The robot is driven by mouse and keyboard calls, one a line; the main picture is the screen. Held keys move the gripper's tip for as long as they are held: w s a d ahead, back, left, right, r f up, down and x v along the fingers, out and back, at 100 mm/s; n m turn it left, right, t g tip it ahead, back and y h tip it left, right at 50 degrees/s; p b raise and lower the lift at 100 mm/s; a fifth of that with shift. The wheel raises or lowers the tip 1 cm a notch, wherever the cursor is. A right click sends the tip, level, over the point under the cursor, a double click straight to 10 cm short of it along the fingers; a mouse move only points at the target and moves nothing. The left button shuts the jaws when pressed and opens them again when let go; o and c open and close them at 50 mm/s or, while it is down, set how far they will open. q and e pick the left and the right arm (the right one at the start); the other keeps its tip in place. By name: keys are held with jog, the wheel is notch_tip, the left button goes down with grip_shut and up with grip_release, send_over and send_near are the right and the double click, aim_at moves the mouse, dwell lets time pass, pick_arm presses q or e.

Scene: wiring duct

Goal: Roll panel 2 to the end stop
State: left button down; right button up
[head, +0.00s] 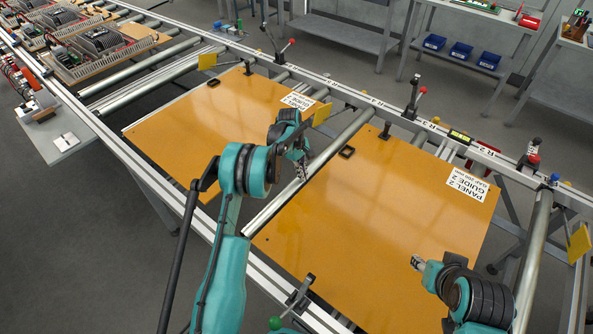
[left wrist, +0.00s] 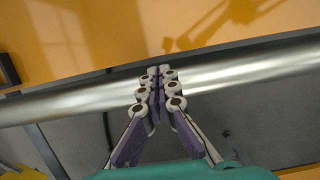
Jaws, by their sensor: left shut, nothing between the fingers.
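Panel 2 (head: 390,215) is a flat orange board with a white "PANEL 2 GUIDE 2" label (head: 467,183) and a small black fitting (head: 347,152). It lies on the rollers in the right half of the head view. My left gripper (head: 303,174) is shut and empty at the panel's left edge. In the left wrist view its fingertips (left wrist: 157,74) are over a steel roller, close to an orange panel edge; contact is unclear. My right gripper (head: 418,263) is above panel 2's lower right part; its finger gap is too small to judge. I cannot identify the end stop for certain.
Another orange panel (head: 205,120) lies to the left. A roller (head: 345,143) shows in the gap between the panels. The rail (head: 430,127) carries upright clamps (head: 413,98). Bare roller (head: 533,255) and a yellow flag (head: 578,243) are right of panel 2.

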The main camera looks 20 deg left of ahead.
aim_at(361, 214)
pick_arm(q)
jog(key=shift+s+d, duration=0.1)
jog(key=shift+d, duration=0.2)
jog(key=shift+d, duration=0.1)
jog(key=s+d, duration=0.3)
jog(key=d, duration=0.6)
jog(key=s+d+b, duration=0.1)
jog(key=s+d, duration=0.2)
jog(key=d, duration=0.6)
jog(key=s+d, duration=0.3)
jog(key=d, duration=0.6)
jog(key=shift+s+b, duration=0.3)
jog(key=shift+s, duration=0.1)
jog(key=a, duration=0.1)
jog(key=w+a, duration=0.1)
jog(key=a, duration=0.2)
jog(key=shift+w+a+r, duration=0.1)
jog(key=shift+w+r, duration=0.1)
jog(key=shift+w, duration=0.05)
jog(key=p+v, duration=0.2)
jog(key=v, duration=0.7)
jog(key=shift+r+p, duration=0.3)
jog(key=shift+p, duration=0.1)
